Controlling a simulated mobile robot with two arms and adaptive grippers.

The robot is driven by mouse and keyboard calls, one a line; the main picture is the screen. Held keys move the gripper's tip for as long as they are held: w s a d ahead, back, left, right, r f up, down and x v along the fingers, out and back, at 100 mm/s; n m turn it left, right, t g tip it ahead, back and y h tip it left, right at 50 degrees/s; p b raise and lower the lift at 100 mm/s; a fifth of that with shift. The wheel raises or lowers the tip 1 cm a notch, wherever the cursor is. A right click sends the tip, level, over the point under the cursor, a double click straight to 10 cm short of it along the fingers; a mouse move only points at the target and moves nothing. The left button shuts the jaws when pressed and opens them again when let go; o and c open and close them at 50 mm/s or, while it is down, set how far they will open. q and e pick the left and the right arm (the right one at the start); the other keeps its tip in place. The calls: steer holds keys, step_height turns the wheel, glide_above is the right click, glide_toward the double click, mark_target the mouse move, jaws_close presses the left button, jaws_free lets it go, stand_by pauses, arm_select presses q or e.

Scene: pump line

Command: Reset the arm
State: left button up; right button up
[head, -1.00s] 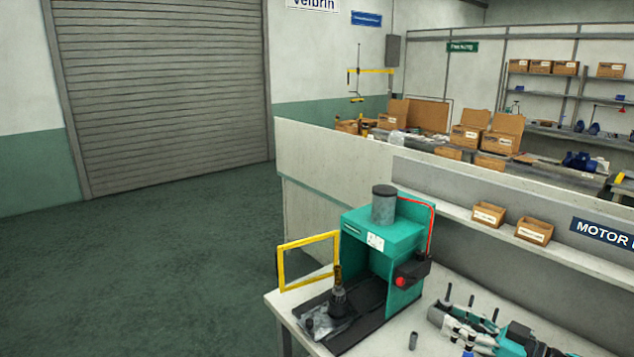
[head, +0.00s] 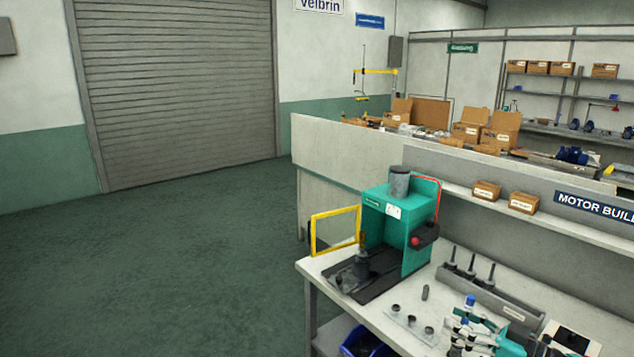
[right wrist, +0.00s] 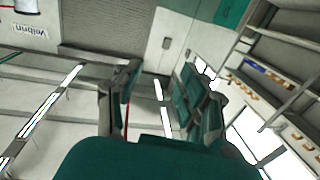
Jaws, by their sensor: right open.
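My right gripper (head: 462,335) is low in the head view, over the right part of the workbench. Its teal and grey arm comes in from the bottom right. In the right wrist view the two fingers (right wrist: 163,105) stand wide apart with nothing between them. That view is tilted and nearly upside down, showing the shutter, walls and ceiling lights. My left gripper is in neither view.
A teal press (head: 398,228) with a yellow guard frame (head: 336,229) stands at the bench's left end. A rack (head: 485,292) with dark pegs and a plate (head: 408,325) with small dark parts lie nearby. A blue bin (head: 363,343) sits below. Open floor (head: 180,260) lies left.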

steer(key=s+f+m+h+b, duration=0.2)
steer(key=f+h+b, duration=0.15)
steer(key=f, duration=1.45)
steer(key=s+f+m+h+b, duration=0.15)
steer(key=f+h, duration=0.35)
steer(key=f, duration=1.3)
steer(key=s+f+m+g+h+b, duration=0.2)
steer(key=s+f+g+h+b, duration=0.15)
steer(key=s+f, duration=1.4)
arm_select(q)
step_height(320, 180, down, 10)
steer(key=b, duration=0.1)
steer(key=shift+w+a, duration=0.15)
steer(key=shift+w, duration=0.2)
arm_select(e)
steer(key=s+a+f+g, duration=0.2)
steer(key=s+f, duration=0.3)
steer(key=s, duration=0.5)
steer(key=s+a+f+m+g, duration=0.1)
steer(key=s+a+f+g, duration=0.1)
steer(key=s+f, duration=0.4)
steer(key=s+a+f+g+h, duration=0.1)
steer(key=s+f, duration=0.4)
steer(key=s, duration=1.1)
steer(key=a+g, duration=0.1)
steer(key=g, duration=0.1)
steer(key=shift+f+g, duration=0.35)
steer(key=shift+f, duration=0.05)
